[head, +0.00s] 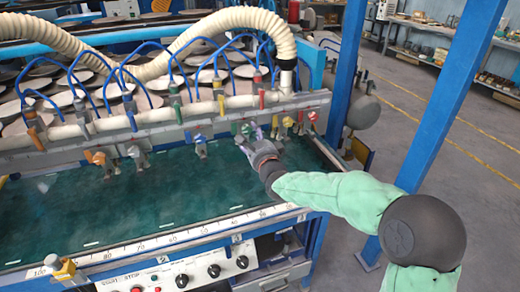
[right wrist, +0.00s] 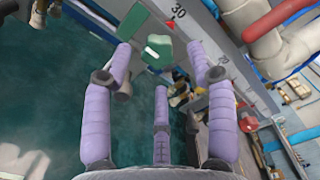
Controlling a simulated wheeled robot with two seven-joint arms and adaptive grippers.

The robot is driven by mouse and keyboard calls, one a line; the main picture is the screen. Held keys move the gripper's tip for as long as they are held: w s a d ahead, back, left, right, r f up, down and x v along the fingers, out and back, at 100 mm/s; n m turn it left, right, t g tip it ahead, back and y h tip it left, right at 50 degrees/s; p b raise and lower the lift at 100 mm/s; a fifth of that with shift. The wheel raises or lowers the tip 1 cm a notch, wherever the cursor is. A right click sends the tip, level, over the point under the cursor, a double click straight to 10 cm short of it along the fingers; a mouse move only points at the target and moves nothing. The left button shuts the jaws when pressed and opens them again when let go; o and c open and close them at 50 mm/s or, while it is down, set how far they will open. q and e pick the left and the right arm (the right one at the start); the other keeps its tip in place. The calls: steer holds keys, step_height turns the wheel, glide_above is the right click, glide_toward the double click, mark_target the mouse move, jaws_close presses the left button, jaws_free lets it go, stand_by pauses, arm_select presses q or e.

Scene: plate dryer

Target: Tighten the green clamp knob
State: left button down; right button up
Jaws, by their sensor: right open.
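The green clamp knob (head: 246,129) sits on the rail of clamps above the green table, toward the rail's right part. My right gripper (head: 253,139) is right beside it in the head view, its dark hand below and its purple fingers up at the knob. In the right wrist view the green knob (right wrist: 158,51) lies between the tips of the open purple fingers (right wrist: 160,62). Whether any finger touches it I cannot tell. My left gripper is in neither view.
Orange (head: 98,158), blue (head: 200,146) and red clamp knobs line the rail (head: 170,127). Blue hoses arch above it. A blue post (head: 437,110) stands to the right of the machine. The green table surface (head: 130,205) is mostly bare.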

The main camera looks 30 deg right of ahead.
steer(key=v, duration=0.9)
steer(key=shift+s, duration=0.25)
